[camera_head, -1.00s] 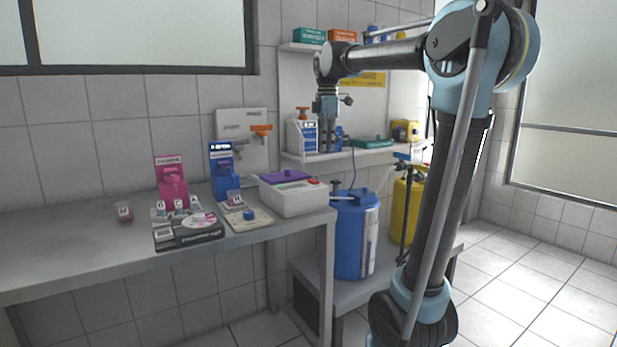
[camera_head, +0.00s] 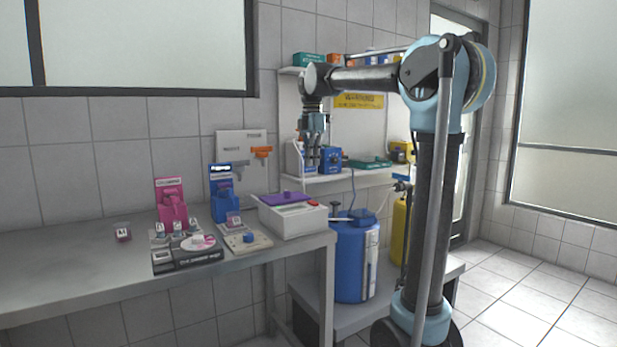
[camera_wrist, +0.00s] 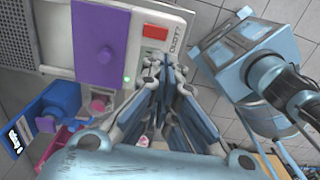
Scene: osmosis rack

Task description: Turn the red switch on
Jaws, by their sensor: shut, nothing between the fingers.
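The red switch (camera_wrist: 155,32) is a small red rectangle on the white box, near a dark label in the wrist view. In the head view it is a small red patch (camera_head: 312,204) at the box's right end. The white box (camera_head: 293,223) stands on the right end of the bench and has a purple lid (camera_head: 286,198). A small green dot shows on the box in the wrist view. My gripper (camera_head: 313,168) is shut and empty, pointing down above the box's right end. In the wrist view its fingertips (camera_wrist: 156,68) appear just below the red switch; contact is not visible.
A blue drum (camera_head: 355,260) stands right of the bench on a lower stand. A wall shelf (camera_head: 345,178) with a blue device (camera_head: 331,160) is behind my gripper. Pink (camera_head: 172,207) and blue (camera_head: 223,203) holders stand left of the box. The bench's left part is mostly clear.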

